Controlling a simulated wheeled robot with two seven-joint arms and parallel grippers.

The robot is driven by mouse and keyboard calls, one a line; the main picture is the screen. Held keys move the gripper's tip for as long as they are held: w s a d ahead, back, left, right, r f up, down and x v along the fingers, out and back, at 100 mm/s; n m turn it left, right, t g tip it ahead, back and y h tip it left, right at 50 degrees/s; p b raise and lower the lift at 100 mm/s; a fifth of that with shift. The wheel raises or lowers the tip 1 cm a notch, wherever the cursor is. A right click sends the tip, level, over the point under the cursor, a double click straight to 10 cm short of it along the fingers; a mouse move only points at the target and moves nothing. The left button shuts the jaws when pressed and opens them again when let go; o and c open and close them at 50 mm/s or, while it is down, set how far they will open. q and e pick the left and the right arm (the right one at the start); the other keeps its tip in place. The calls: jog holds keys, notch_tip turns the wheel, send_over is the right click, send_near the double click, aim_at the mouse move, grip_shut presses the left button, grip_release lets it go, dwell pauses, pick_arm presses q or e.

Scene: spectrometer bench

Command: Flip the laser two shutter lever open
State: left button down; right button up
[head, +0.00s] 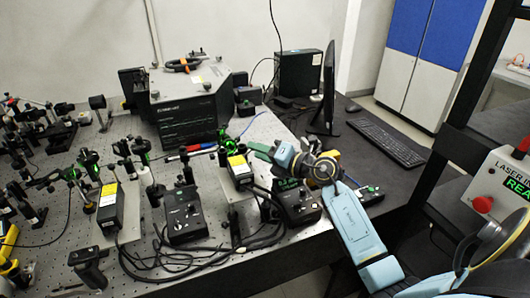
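Two black laser boxes with yellow tops stand on the perforated bench (60,240): one at the left (110,212) and one nearer the middle (240,172). I cannot read which one is laser two. No shutter lever can be made out at this size. My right gripper (262,152) reaches in from the right and is just right of and above the middle laser box in the picture. Its fingers are small and partly merged with the background, so I cannot tell whether they are open or touch anything. My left gripper is out of view.
Black control boxes stand by the lasers, one left of the middle laser (186,214) and one under my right wrist (297,203). Cables (180,262) loop along the front. A large spectrometer (188,105) stands behind. A monitor (329,90) and keyboard (385,141) are at the right.

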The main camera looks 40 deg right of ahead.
jog(key=v, duration=1.3)
jog(key=shift+s, duration=0.2)
